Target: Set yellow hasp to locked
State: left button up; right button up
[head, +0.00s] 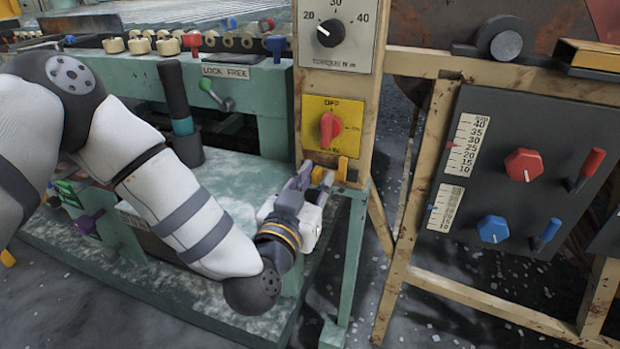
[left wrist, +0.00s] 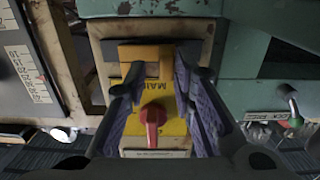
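The yellow hasp (head: 342,169) is at the lower edge of the yellow switch plate (head: 350,119), under the red rotary switch (head: 331,129). My left gripper (head: 322,176) is at the hasp. In the left wrist view its two fingers (left wrist: 160,66) stand apart, with the yellow hasp (left wrist: 146,52) between or just beyond their tips. The red switch (left wrist: 152,119) shows lower in that view. I cannot tell whether a finger touches the hasp. My right gripper is not in view.
A torque dial (head: 330,33) is above the switch plate on the same post. To the right, a dark panel (head: 500,150) carries red and blue knobs and levers. A dark upright handle (head: 180,105) stands behind my left arm. The green bench frame (head: 356,250) runs below the gripper.

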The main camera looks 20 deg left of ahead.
pick_arm(q)
jog(key=s, duration=1.2)
jog(key=shift+a, duration=0.25)
